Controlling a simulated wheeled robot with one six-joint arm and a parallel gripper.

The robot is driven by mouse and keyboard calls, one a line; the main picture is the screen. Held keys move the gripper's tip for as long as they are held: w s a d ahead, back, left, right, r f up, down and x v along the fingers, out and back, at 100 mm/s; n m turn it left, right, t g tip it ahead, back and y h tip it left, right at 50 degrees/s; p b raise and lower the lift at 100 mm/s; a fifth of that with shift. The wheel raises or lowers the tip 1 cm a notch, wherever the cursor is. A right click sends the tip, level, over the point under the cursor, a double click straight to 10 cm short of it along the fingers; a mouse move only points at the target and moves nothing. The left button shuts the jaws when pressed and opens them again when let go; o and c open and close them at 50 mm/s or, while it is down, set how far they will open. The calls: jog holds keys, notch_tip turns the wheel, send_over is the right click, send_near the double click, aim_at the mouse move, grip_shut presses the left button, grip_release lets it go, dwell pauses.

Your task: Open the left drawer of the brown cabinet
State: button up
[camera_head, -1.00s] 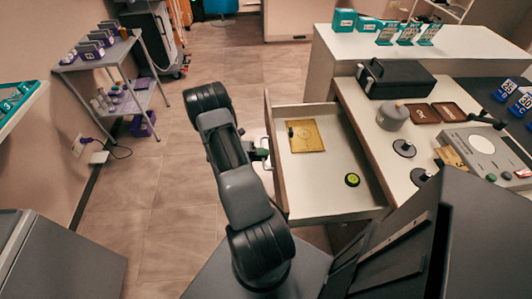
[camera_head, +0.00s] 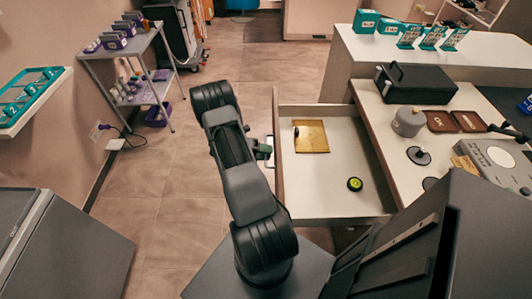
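The drawer (camera_head: 318,200) of the brown cabinet stands pulled out, with its white inside in view. A yellow square plate (camera_head: 312,137) and a small round black and green thing (camera_head: 355,184) lie in it. The drawer's brown front panel (camera_head: 278,160) faces left, towards my arm. My gripper (camera_head: 266,151) is at the outer side of this front panel, by the handle. The gripper is small and partly hidden by my arm, so I cannot tell whether its fingers are open or shut on the handle.
The counter (camera_head: 385,128) beside the drawer bears a black case (camera_head: 416,83), a grey canister (camera_head: 408,121) and a grey console (camera_head: 497,164). A grey cart (camera_head: 163,65) stands at the back left. A grey box (camera_head: 75,250) is at the lower left. The floor left of my arm is clear.

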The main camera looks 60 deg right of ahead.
jog(key=shift+o, duration=0.2)
jog(key=shift+w, duration=0.1)
jog(key=v, duration=1.3)
jog(key=shift+w+a+b, duration=0.2)
jog(key=shift+w+b, duration=0.05)
jog(key=shift+b, duration=0.1)
